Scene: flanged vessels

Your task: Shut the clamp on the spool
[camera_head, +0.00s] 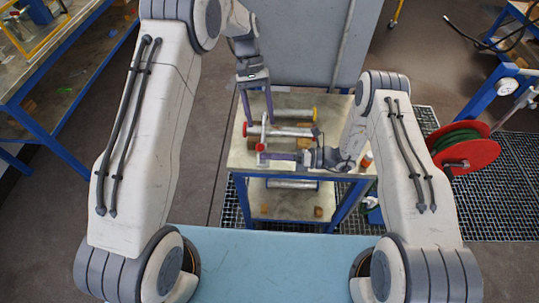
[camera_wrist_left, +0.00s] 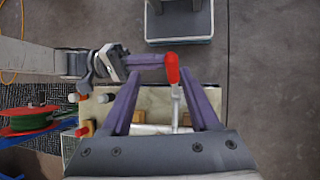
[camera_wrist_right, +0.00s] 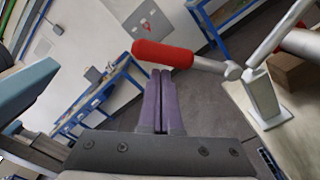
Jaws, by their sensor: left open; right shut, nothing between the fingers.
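The clamp has a red handle (camera_wrist_left: 172,68) on a metal lever (camera_wrist_left: 178,102); in the right wrist view the red handle (camera_wrist_right: 163,53) leads to a pale bracket (camera_wrist_right: 262,97). The spool, a grey pipe (camera_head: 288,131), lies across the small table. Its pipe also shows in the left wrist view (camera_wrist_left: 150,129), partly hidden. My left gripper (camera_head: 259,120) is open above the clamp, its fingers on either side of the lever in the left wrist view. My right gripper (camera_wrist_right: 160,73) is shut and empty, fingertips right by the red handle; I cannot tell whether they touch.
The small table (camera_head: 240,160) has a blue frame and a lower shelf. A yellow-capped tube (camera_head: 290,113) lies behind the spool, and wooden blocks are around. A red and green hose reel (camera_head: 468,153) stands at right. A light blue surface (camera_head: 270,262) is in front.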

